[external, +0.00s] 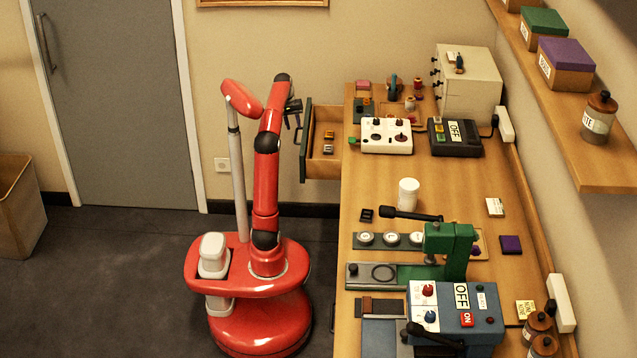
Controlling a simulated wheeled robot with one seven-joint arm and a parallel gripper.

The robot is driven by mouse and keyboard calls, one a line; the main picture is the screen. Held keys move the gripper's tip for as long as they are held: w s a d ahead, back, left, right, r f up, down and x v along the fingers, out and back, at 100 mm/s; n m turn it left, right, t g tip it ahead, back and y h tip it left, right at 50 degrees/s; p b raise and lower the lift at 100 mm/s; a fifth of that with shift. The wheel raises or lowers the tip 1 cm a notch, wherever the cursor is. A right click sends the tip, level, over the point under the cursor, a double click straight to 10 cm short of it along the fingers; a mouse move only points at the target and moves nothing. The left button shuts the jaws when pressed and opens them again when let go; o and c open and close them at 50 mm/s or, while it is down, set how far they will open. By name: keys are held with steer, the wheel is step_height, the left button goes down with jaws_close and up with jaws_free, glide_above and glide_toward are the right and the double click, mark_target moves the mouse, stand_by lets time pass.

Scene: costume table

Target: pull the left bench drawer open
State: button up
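The left bench drawer (304,150) stands pulled out from the bench's left side, at the far end. Its dark green front faces my arm, and a few small items (328,142) lie inside it. My gripper (293,112) is at the upper part of the drawer front, on its outer side. The fingers are small and dark here, and I cannot tell whether they touch the drawer or its handle. The handle itself is not clearly visible.
The wooden bench (420,190) carries a white control box (387,148), a black OFF box (466,150), a white jar (408,193), a green press (449,245) and a blue OFF/ON box (480,335). Open floor (120,270) lies left of my base.

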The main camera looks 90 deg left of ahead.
mark_target(296, 134)
steer(key=shift+w+f+b, duration=0.15)
steer(key=shift+f, duration=0.75)
steer(key=shift+w+f+b, duration=0.15)
steer(key=shift+f, duration=0.7)
jaws_close()
